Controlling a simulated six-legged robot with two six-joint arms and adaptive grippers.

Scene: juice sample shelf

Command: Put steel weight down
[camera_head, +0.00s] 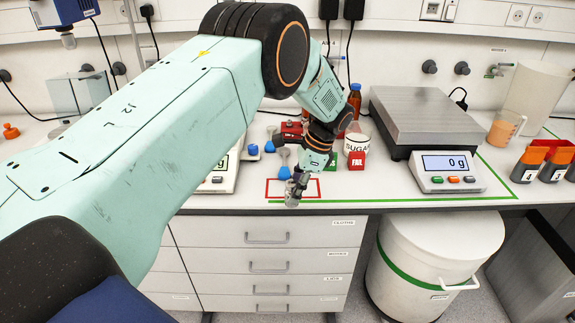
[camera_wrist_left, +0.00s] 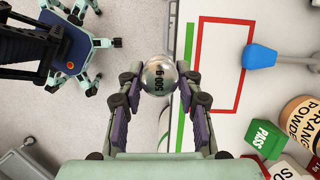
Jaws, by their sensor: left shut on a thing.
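The shiny steel weight (camera_wrist_left: 158,75), marked 500 g, is between the fingertips of my left gripper (camera_wrist_left: 158,98) in the left wrist view. The gripper is shut on it. In the head view my left gripper (camera_head: 301,180) points down at the front edge of the bench, with the weight (camera_head: 291,197) at its tip. The red-outlined rectangle (camera_wrist_left: 242,70) on the bench lies to the right of the weight in the wrist view. The weight appears at the bench's front edge, outside that outline. My right gripper is not in view.
Near the red outline (camera_head: 267,188) stand a red FAIL block (camera_head: 356,161), a green PASS block (camera_wrist_left: 264,138) and a sugar tub (camera_head: 357,147). A blue-ended spoon (camera_wrist_left: 260,56) lies close by. A large scale (camera_head: 447,162) reading 0 g stands right. Drawers (camera_head: 267,238) are below.

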